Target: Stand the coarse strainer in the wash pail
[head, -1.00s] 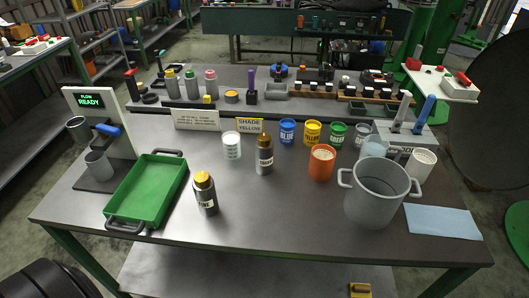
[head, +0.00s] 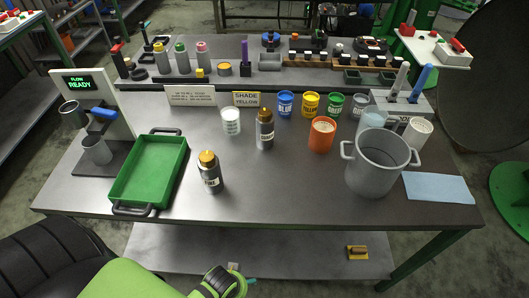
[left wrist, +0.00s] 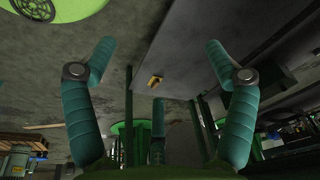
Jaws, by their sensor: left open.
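A large grey two-handled pail (head: 378,165), which I take as the wash pail, stands upright on the right part of the table. No strainer can be made out inside it. I cannot tell which thing is the coarse strainer; a white-handled tool (head: 398,80) and a blue-handled tool (head: 421,82) stand in a grey holder behind the pail, their lower ends hidden. My left gripper (head: 236,280) is low at the bottom edge, in front of the table and far from the pail. In the left wrist view its fingers (left wrist: 160,60) are spread and empty. My right gripper is not in view.
A green tray (head: 148,174) lies at the left. A blue cloth (head: 438,187) lies right of the pail. A yellow item (head: 357,252) is on the lower shelf. The table's front middle is clear.

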